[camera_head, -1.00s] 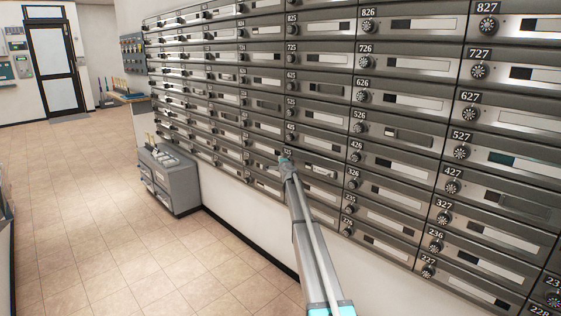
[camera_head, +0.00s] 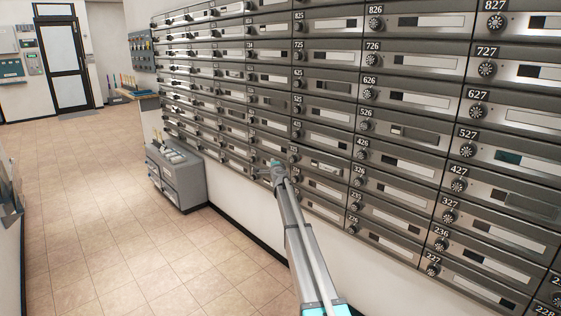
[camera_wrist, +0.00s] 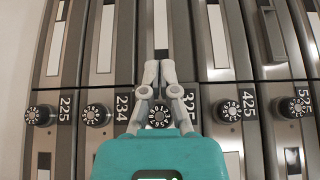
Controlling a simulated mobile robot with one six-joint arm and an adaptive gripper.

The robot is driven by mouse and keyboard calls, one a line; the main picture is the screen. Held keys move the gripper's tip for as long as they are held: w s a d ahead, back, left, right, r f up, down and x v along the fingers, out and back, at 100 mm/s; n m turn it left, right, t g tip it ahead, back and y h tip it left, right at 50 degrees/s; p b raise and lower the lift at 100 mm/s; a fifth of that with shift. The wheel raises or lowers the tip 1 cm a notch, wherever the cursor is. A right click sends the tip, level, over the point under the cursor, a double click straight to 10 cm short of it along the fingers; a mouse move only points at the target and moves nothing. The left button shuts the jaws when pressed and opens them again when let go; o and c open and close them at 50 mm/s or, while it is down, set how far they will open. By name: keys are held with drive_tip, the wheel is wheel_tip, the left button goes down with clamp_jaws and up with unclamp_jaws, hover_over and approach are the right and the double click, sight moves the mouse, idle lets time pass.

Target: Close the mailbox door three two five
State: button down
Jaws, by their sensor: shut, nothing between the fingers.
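The mailbox door 325 is in the grey wall of numbered boxes; in the head view (camera_head: 323,168) it lies just right of my gripper (camera_head: 275,168). In the wrist view, its round dial (camera_wrist: 160,117) shows between the finger linkages, with the label partly covered. My gripper (camera_wrist: 159,68) is shut and empty, its fingertips past the dial over the neighbouring column. The gripper's teal body hides most of the door. What shows of it looks roughly in line with the doors around it; I cannot tell whether it is fully flush. Contact is unclear.
Door 425 (camera_wrist: 228,112) and door 225 (camera_wrist: 40,116) show dials on either side. A grey cabinet (camera_head: 178,178) stands against the wall at left. The tiled floor (camera_head: 120,220) is clear. A glazed door (camera_head: 62,65) is at the back.

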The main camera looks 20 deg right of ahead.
drive_tip(key=shift+s+a, duration=0.35)
drive_tip(key=shift+a, duration=0.3)
drive_tip(key=shift+s+a, duration=0.4)
drive_tip(key=shift+a, duration=0.3)
drive_tip(key=shift+s+a, duration=0.35)
drive_tip(key=shift+a, duration=0.3)
drive_tip(key=s+a+f+n+g+y, duration=0.45)
drive_tip(key=s+a+n, duration=0.25)
drive_tip(key=s+a, duration=0.5)
drive_tip(key=s+a+f+n+g+y, duration=0.4)
drive_tip(key=s+a+n, duration=0.35)
drive_tip(key=s, duration=0.75)
drive_tip(key=s+d+f+n+g+h, duration=0.1)
drive_tip(key=s+f+g+h, duration=0.1)
drive_tip(key=s, duration=1)
drive_tip(key=s+d+f+n+g+h, duration=0.1)
drive_tip(key=s+f+g, duration=0.3)
drive_tip(key=s, duration=0.8)
drive_tip(key=s+d+f+n+g+h, duration=0.1)
drive_tip(key=s+f+n+g+h, duration=0.2)
drive_tip(key=s, duration=0.9)
drive_tip(key=shift+s+f, duration=0.2)
drive_tip(key=shift+f, duration=0.35)
